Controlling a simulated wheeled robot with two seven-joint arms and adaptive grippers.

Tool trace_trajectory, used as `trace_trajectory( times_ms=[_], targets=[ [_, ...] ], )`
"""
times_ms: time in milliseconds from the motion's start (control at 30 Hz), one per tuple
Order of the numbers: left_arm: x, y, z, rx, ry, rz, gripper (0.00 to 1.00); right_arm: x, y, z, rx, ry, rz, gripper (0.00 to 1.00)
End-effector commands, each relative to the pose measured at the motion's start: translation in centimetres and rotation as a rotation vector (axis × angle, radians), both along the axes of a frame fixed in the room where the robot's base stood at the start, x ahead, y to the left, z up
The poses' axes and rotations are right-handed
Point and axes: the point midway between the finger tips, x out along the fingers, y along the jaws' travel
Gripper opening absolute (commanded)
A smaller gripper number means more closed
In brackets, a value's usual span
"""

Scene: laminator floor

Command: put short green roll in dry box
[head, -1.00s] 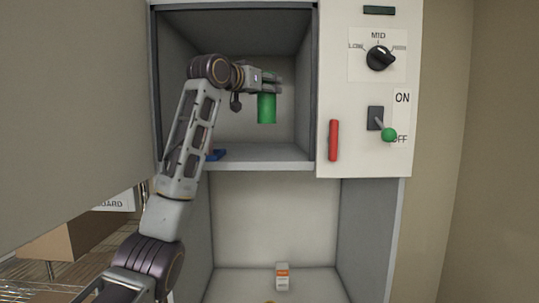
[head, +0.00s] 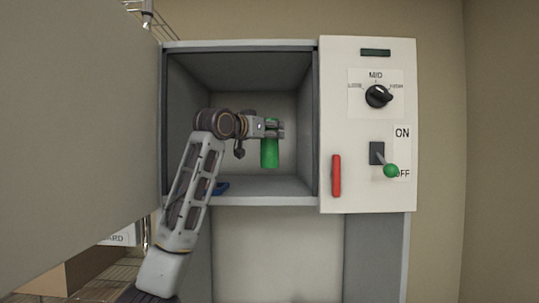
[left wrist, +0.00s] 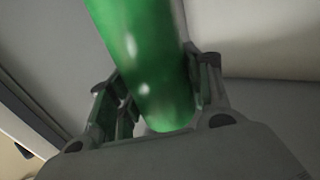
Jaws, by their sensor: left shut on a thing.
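The short green roll (head: 270,153) is upright inside the open grey dry box (head: 240,192), above its floor. My left gripper (head: 276,129) reaches in from the left and is shut on the roll near its top. In the left wrist view the green roll (left wrist: 145,60) sits between the two fingers of the left gripper (left wrist: 160,100). Whether the roll's lower end touches the box floor is hard to tell; a small gap seems to show. My right gripper is not in view.
The box door (head: 75,140) stands open at the left. A blue thing (head: 220,188) lies on the box floor, partly behind my arm. The panel at right has a dial (head: 378,96), a green-tipped lever (head: 390,170) and a red handle (head: 336,175). The box floor right of the roll is clear.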

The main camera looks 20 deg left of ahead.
Motion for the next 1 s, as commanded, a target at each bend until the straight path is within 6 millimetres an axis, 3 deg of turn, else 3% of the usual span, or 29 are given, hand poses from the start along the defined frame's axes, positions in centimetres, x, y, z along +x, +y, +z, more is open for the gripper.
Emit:
trace_trajectory(
  times_ms=[233,767,1000],
  targets=[
    [0.0,0.0,-1.9,-0.001,-0.002,0.0,0.16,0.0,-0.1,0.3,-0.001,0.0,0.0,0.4],
    [0.0,0.0,-2.5,-0.002,-0.002,0.0,0.16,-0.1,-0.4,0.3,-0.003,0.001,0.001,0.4],
    [0.0,0.1,-3.9,-0.001,0.0,0.001,0.16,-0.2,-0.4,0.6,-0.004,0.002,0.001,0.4]
  ],
)
